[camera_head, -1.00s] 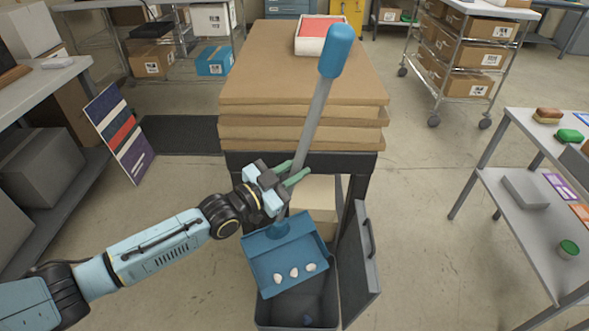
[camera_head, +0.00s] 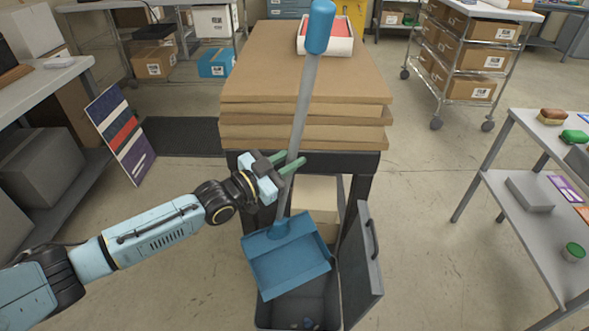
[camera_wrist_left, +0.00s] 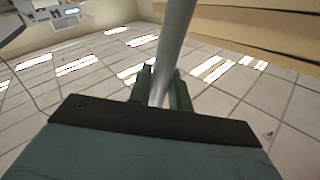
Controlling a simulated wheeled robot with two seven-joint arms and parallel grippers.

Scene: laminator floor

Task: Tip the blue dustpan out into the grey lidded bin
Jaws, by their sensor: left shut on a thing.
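The blue dustpan (camera_head: 288,262) hangs tilted, front edge down, over the open grey bin (camera_head: 266,315). Its pan looks empty. Its long grey handle with a blue grip (camera_head: 320,28) rises up and to the right. My left gripper (camera_head: 290,163) is shut on the handle; the handle also shows between the fingers in the left wrist view (camera_wrist_left: 172,55). The bin's lid (camera_head: 362,265) stands open on the right side. A few small pieces (camera_head: 306,323) lie on the bin's floor; the pan hides part of the inside. My right gripper is not in view.
A dark table (camera_head: 368,165) stacked with brown boards (camera_head: 300,90) stands just behind the bin. A red and white box (camera_head: 341,38) sits on top. A grey shelf cart (camera_head: 520,190) stands at right. Open floor lies between bin and cart.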

